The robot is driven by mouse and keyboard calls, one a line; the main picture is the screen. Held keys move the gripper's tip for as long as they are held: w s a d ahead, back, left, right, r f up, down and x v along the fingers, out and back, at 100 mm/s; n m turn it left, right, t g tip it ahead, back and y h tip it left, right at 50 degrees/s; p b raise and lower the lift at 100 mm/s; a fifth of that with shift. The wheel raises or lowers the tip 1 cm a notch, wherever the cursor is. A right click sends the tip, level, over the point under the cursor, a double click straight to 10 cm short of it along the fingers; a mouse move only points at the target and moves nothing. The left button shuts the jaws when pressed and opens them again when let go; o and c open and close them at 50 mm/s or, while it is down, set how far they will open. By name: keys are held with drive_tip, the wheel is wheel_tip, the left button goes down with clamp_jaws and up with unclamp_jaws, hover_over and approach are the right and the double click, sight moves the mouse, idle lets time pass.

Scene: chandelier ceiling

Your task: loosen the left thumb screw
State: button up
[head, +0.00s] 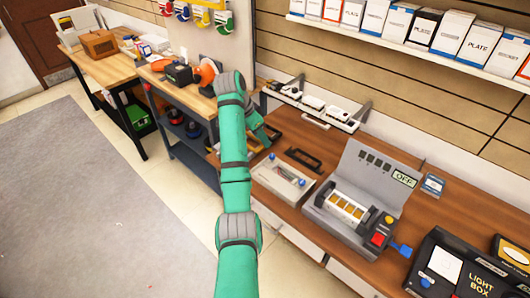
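A pale grey fixture (283,190) lies on the brown workbench in the head view, right of my teal arm. Two small blue knobs that look like thumb screws are on it: the left one (272,157) near its far left corner, the right one (301,182) at its right side. How far each is screwed in is too small to tell. The far end of my arm bends down behind its own upper links, and my gripper (268,137) is mostly hidden there, above the bench beyond the fixture. Its fingers cannot be made out.
A black frame (302,158) lies beyond the fixture. A grey machine (345,232) with an OFF label, red button and blue knob stands to the right, with a black light box (452,268) past it. A white rail (318,108) stands by the wall. Open floor is left.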

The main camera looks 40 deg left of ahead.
sight(272, 155)
drive_tip(key=x, duration=1)
drive_tip(key=shift+f, duration=0.35)
drive_tip(key=shift+c, duration=0.5)
clamp_jaws()
